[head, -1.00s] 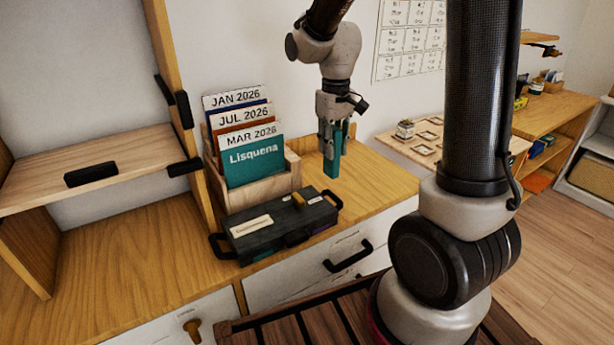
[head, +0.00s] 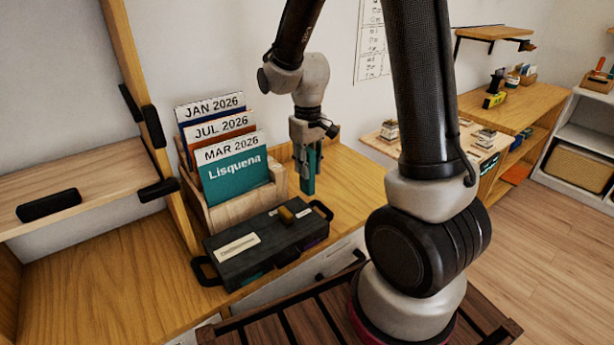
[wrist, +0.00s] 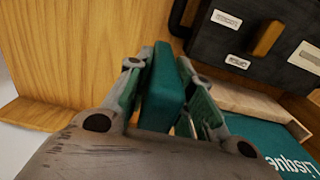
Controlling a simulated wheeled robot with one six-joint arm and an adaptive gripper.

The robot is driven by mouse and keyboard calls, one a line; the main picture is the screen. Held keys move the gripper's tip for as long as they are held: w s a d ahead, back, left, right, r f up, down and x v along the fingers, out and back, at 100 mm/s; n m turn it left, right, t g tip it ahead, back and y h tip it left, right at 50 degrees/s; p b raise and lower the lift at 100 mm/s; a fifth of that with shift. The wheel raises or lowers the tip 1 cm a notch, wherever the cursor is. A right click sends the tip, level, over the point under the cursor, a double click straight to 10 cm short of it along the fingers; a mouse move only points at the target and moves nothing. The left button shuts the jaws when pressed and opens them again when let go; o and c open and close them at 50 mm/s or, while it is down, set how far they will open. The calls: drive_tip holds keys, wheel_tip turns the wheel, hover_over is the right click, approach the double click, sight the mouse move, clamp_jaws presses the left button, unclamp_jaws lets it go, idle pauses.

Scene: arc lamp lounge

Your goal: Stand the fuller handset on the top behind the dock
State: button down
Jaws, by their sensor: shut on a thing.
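A teal block-shaped thing, which looks like a handset, (head: 309,184) is held upright in my gripper (head: 307,160), over the wooden top (head: 350,187) to the right of the file holder. In the wrist view the teal handset (wrist: 165,88) sits between both fingers of my gripper (wrist: 163,70). I cannot tell whether its lower end touches the top. No fill level is readable.
A wooden file holder (head: 240,207) with month folders (head: 232,172) stands left of my gripper. A dark handled case (head: 268,245) lies in front of it. A shelf unit (head: 85,175) rises at left. The top right of my gripper is bare.

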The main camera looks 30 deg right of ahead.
drive_tip(key=shift+f, duration=1.6)
drive_tip(key=shift+f, duration=0.15)
drive_tip(key=c, duration=1.3)
unclamp_jaws()
drive_tip(key=shift+o, duration=0.2)
